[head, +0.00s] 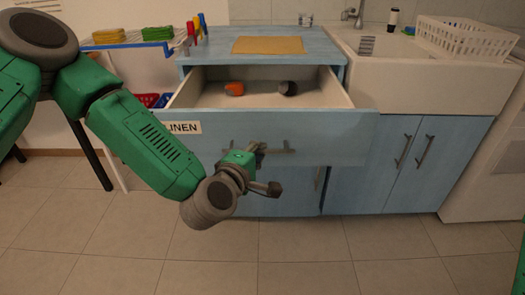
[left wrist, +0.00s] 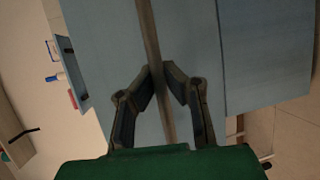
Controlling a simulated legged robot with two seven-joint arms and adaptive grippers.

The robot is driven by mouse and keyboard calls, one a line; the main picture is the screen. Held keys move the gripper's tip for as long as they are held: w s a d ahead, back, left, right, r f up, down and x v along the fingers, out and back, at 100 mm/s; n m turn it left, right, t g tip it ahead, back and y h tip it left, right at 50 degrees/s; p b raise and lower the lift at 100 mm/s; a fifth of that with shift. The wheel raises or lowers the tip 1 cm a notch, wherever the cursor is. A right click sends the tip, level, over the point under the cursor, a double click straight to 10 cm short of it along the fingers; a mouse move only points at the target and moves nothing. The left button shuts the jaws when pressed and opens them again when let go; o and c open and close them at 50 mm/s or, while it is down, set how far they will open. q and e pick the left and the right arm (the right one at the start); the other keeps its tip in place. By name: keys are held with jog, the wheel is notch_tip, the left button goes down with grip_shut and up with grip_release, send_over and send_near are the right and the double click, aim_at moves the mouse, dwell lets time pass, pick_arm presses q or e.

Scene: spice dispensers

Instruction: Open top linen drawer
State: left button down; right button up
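The top linen drawer (head: 352,133) is pulled out of the blue cabinet, with its inside showing from above. Its front carries a white label reading "LINEN" (head: 184,127), partly covered by my left arm. The drawer's grey bar handle (head: 284,151) runs across the front; in the left wrist view the handle (left wrist: 150,30) passes between my fingers. My left gripper (head: 259,150) is at the handle, and in the left wrist view its fingertips (left wrist: 161,72) close in on the bar from both sides. My right gripper is out of view.
An orange item (head: 234,89) and a dark item (head: 288,88) lie in the drawer. A wooden board (head: 268,45) is on the countertop above. A sink (head: 420,75) and lower doors (head: 375,165) stand to the right. The tiled floor (head: 310,250) in front is clear.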

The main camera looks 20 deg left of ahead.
pick_arm(q)
jog(key=c, duration=1.6)
grip_release()
jog(key=shift+a+f, duration=0.2)
jog(key=shift+a, duration=0.35)
jog(key=v, duration=0.7)
jog(key=shift+s+a, duration=0.15)
jog(key=shift+s, duration=0.1)
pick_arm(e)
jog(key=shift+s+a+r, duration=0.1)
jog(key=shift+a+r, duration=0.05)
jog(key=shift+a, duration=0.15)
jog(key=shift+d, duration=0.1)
